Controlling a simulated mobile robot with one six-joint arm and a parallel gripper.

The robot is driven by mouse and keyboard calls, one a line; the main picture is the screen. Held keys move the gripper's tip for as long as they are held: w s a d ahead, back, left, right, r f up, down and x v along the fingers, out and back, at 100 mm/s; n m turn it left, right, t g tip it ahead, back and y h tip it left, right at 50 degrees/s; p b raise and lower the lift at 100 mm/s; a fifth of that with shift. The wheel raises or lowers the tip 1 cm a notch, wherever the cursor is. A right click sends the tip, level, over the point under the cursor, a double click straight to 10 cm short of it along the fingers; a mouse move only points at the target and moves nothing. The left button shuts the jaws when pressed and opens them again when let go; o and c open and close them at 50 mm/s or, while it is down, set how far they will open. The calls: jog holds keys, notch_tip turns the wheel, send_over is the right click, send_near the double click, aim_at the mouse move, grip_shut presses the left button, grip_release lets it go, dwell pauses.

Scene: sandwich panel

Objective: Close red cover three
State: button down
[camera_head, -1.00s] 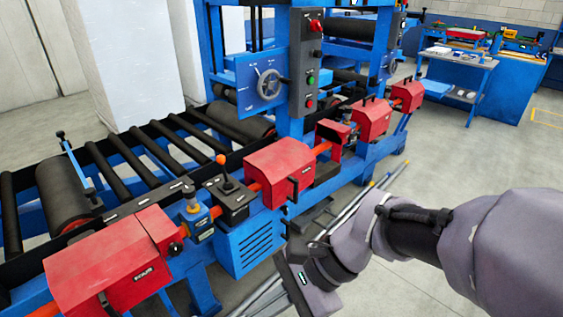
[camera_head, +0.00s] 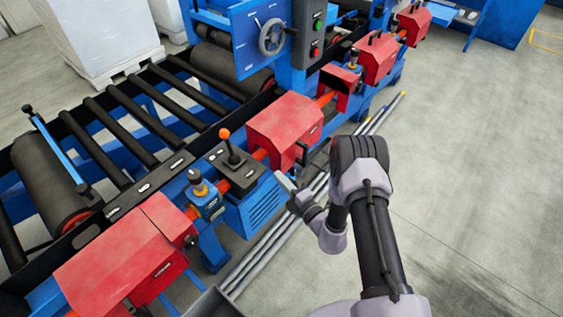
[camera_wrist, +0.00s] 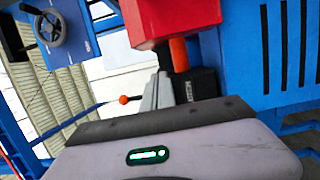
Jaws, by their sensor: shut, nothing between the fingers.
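A row of red covers runs along the blue machine in the head view. The near cover (camera_head: 120,262) and the middle cover (camera_head: 285,125) are lowered over the orange shaft. A smaller red cover (camera_head: 340,77) behind them looks tilted up, with a dark opening beneath. Two more covers (camera_head: 375,60) (camera_head: 412,24) stand farther along. I cannot read which is number three. My gripper (camera_head: 281,180) is shut and empty, just in front of and below the middle cover, apart from it. In the wrist view, my fingers (camera_wrist: 161,85) are together below a red cover (camera_wrist: 170,18).
An orange-knobbed lever (camera_head: 227,148) stands on a black box left of my gripper. A handwheel (camera_head: 271,37) and a button box (camera_head: 312,30) rise behind the covers. Long metal bars (camera_head: 262,250) lie along the machine's base. The floor (camera_head: 470,200) at right is clear.

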jog(key=w+b, duration=0.2)
jog(key=w, duration=0.4)
jog(key=shift+w+a, duration=0.15)
jog(key=shift+w, duration=0.2)
